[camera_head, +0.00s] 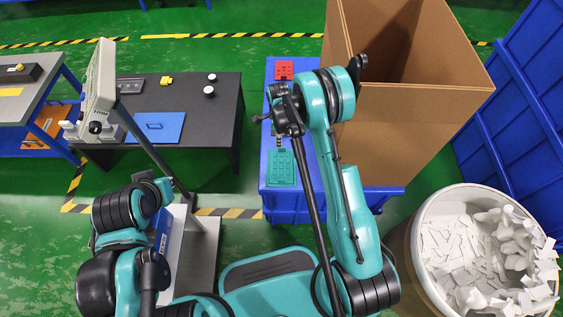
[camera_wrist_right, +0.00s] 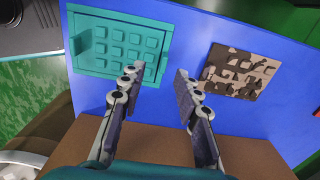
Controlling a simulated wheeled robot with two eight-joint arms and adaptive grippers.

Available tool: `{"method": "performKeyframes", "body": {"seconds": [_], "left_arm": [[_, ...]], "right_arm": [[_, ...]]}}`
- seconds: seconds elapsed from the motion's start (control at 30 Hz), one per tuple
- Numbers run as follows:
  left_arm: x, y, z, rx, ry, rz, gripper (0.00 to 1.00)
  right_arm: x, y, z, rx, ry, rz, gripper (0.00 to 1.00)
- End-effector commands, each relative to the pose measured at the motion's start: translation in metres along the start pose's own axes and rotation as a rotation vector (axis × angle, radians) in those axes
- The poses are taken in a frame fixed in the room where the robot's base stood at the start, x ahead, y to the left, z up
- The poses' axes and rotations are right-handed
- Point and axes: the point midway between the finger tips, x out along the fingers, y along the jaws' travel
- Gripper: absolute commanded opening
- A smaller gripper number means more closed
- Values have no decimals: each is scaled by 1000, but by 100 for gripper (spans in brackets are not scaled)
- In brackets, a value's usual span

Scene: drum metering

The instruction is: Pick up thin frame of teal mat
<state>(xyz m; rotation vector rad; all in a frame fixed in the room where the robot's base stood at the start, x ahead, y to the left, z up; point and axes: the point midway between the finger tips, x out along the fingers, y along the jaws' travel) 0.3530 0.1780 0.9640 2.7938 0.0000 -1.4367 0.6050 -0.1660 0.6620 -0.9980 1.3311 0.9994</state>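The teal mat (camera_head: 282,167) lies flat at the near left of the blue-topped stand. It has a raised grid of squares inside a thin raised frame. In the right wrist view the mat (camera_wrist_right: 118,46) is at the upper left, with its frame (camera_wrist_right: 110,73) along the edge. My right gripper (camera_wrist_right: 159,72) is open and empty, with its fingers apart. In that view its left finger overlaps the mat's lower right corner; I cannot tell the height gap. In the head view the right gripper (camera_head: 279,138) shows small, just beyond the mat. I cannot make out left gripper fingers.
A camouflage mat (camera_wrist_right: 238,72) lies right of the right gripper in the wrist view. A red mat (camera_head: 284,70) is at the stand's far end. A tall open cardboard box (camera_head: 410,130) stands close on the right. A white bin (camera_head: 432,282) holds pale scraps.

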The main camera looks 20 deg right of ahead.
Motion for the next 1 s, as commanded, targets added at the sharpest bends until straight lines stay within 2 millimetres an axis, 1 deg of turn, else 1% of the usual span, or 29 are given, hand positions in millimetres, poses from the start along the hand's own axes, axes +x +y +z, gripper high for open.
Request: {"method": "performKeyframes", "body": {"seconds": [0.03,0.23,0.4,0.5,0.73,0.77,0.8,0.87,1.0], "left_arm": [[4,0,3,0,0,0,0],[12,0,9,0,0,0,0],[26,0,19,0,0,0,0],[30,0,22,0,0,0,0],[29,0,21,0,0,0,0],[29,0,21,0,0,0,0],[29,0,20,0,0,0,0],[29,0,20,0,0,0,0],[29,0,21,0,0,0,0]], "right_arm": [[9,0,0,0,0,0,33],[27,-3,0,-1,0,-1,33],[55,-9,-1,-2,0,-1,33],[66,-9,-1,-2,0,-1,33],[66,-8,-1,-2,0,-2,33],[66,-8,-1,-3,0,-2,28],[66,-8,-1,-3,0,-2,17],[66,-8,-1,-3,0,-2,1],[66,-8,-1,-3,0,-2,0]]}}
